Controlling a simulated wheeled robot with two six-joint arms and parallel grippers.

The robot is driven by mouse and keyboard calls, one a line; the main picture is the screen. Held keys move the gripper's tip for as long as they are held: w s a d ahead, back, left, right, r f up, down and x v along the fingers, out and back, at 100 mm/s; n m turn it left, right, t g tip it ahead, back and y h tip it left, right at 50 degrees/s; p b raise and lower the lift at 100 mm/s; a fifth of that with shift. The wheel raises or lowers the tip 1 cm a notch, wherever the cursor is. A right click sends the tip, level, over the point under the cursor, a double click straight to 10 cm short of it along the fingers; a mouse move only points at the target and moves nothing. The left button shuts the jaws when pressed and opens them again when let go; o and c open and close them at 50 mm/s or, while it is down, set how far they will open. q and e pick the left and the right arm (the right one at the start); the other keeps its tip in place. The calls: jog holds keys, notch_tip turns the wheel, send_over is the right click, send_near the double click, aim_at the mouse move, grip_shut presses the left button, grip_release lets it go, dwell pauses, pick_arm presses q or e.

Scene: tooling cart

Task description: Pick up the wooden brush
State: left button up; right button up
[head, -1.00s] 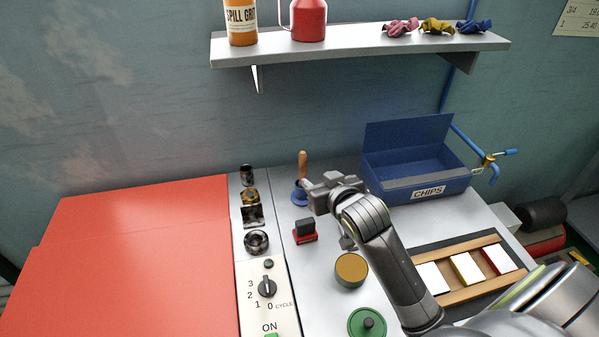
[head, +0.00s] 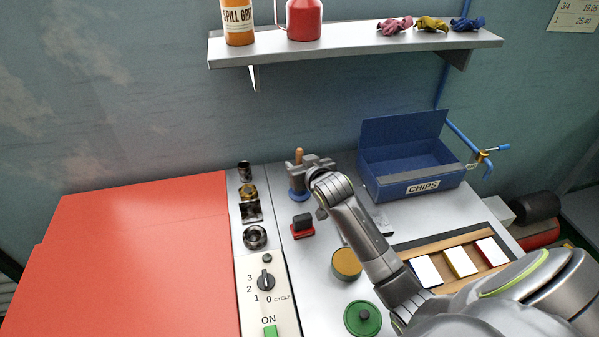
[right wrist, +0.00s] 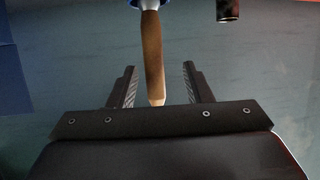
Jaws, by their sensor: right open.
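The wooden brush (head: 299,153) stands upright with its handle up in a round blue holder (head: 298,195) near the back wall. My right gripper (head: 296,168) is at the handle in the head view and hides its middle part. In the right wrist view the brush (right wrist: 152,50) runs between the two spread fingers of the right gripper (right wrist: 158,68), with a gap on each side. The right gripper is open and holds nothing. The brush's lower end is hidden in the holder. My left gripper is not in view.
The blue CHIPS bin (head: 398,190) stands right of my gripper. A red and black block (head: 302,226), a tan-topped can (head: 346,264) and a green round lid (head: 362,318) stand nearer. Dark metal fittings (head: 250,212) line the panel at left. A shelf (head: 350,50) hangs above.

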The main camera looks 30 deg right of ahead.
jog(key=x, duration=0.1)
jog(key=p+x, duration=0.1)
jog(key=x, duration=0.1)
jog(key=shift+d+r, duration=0.2)
jog(key=shift+d, duration=0.1)
jog(key=shift+x, duration=0.8)
jog(key=shift+c, duration=0.2)
grip_shut()
